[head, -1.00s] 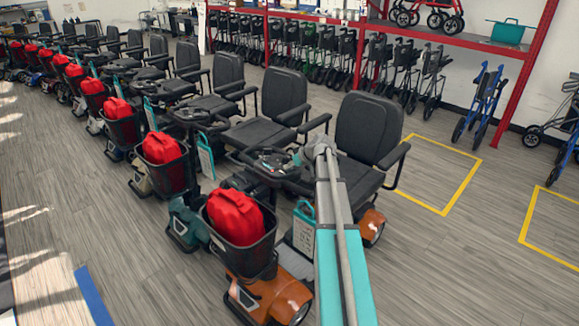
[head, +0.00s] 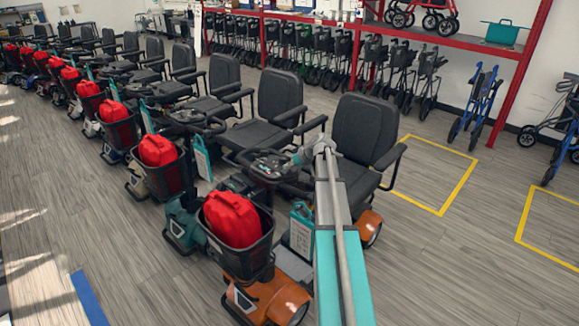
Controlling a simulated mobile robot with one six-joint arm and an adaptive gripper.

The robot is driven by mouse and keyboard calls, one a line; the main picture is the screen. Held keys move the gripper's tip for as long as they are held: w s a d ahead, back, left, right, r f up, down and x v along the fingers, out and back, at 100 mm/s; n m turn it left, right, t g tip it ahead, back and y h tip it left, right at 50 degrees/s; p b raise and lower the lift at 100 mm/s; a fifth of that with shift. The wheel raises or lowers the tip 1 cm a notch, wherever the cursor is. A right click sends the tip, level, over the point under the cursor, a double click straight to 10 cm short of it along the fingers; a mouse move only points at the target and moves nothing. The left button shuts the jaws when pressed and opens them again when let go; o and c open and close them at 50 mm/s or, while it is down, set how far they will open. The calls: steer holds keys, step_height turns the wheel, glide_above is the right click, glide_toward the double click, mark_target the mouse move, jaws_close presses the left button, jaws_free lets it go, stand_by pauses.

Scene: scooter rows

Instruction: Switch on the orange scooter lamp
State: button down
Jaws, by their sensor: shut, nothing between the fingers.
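The orange scooter (head: 272,296) stands at the near end of the row, its orange body low at the front and by the rear wheel. Its dark handlebar console (head: 268,164) stands above the basket. The lamp and its switch are too small to make out. My arm reaches up from the bottom edge, and its end bends left toward the console. My gripper (head: 294,160) is small there, shut and empty, close to the console's right side. I cannot tell whether it touches it.
More scooters with black seats (head: 281,97) and red bags run back to the upper left. Walkers (head: 424,78) stand under a red shelf (head: 430,38) behind. Open floor (head: 100,220) lies left, and yellow floor outlines (head: 462,183) mark the right.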

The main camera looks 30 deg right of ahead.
mark_target(289, 170)
steer(key=shift+r, duration=0.15)
step_height(289, 170, up, 4)
steer(key=p, duration=0.4)
steer(key=a+p+v, duration=0.1)
steer(key=p+v, duration=0.6)
steer(key=v, duration=0.2)
steer(key=shift+s+r, duration=0.25)
steer(key=shift+s, duration=0.25)
steer(key=shift+d, duration=0.15)
steer(key=s+a+f+g, duration=0.2)
steer(key=a, duration=1)
steer(key=s+a+f+g, duration=0.2)
steer(key=s+a+g, duration=0.1)
steer(key=a, duration=0.9)
steer(key=s+a+f+m+g+h, duration=0.1)
steer(key=s+a+g+h, duration=0.2)
steer(key=s+a, duration=0.9)
steer(key=a+h, duration=0.1)
steer(key=a, duration=0.2)
steer(key=shift+f+m, duration=0.4)
